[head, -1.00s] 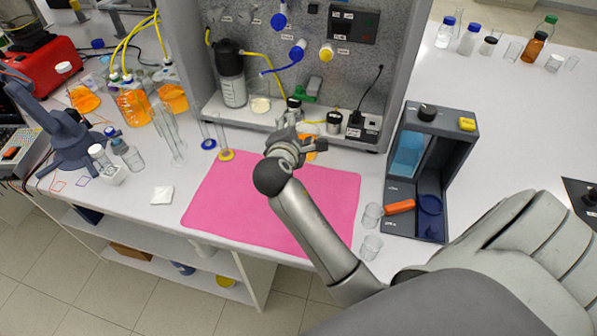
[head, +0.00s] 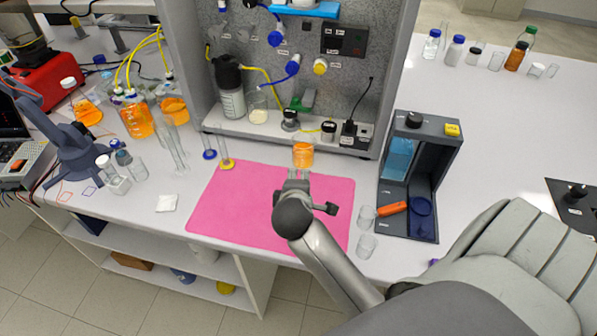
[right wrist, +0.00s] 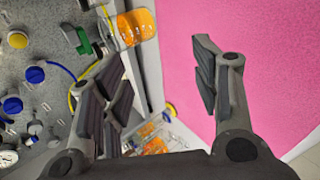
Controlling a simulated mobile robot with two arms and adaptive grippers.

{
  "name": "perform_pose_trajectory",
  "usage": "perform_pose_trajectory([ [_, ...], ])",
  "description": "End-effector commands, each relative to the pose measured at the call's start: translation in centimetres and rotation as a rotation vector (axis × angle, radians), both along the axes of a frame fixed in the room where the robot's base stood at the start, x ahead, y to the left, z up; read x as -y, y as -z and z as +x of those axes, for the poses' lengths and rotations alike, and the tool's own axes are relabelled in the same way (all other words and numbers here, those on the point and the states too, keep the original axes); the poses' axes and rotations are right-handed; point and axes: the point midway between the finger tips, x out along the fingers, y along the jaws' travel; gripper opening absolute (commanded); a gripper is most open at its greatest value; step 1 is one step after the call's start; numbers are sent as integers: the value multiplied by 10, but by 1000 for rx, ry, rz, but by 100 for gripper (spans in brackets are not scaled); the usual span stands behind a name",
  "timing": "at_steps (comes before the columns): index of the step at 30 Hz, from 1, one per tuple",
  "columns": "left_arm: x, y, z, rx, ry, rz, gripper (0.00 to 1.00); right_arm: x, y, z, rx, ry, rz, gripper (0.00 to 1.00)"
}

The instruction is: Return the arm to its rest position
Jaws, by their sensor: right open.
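My right arm reaches in from the lower right of the head view, and its gripper (head: 298,174) is over the pink mat (head: 240,212). In the right wrist view the two fingers (right wrist: 160,85) stand wide apart with nothing between them. A beaker of orange liquid (head: 303,154) stands just beyond the gripper, near the mat's back edge, apart from the fingers. It also shows at the top of the right wrist view (right wrist: 137,27). My left gripper does not show.
The grey rig panel (head: 345,80) rises behind the mat. A dark open-fronted box (head: 412,232) and small empty beakers (head: 366,246) stand to the right. Glass cylinders (head: 224,160) and orange flasks (head: 137,120) stand to the left. The mat's left part is clear.

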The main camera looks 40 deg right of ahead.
Motion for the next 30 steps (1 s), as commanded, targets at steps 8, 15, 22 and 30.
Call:
perform_pose_trajectory([
  [8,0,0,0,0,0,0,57,0,0,0,0,-1,-2,57],
  [15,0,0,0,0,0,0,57,-4,7,-10,-2,17,48,57],
  [22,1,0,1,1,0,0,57,-40,43,-85,-28,185,425,57],
  [30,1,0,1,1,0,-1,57,-85,57,-166,-117,404,767,57],
])
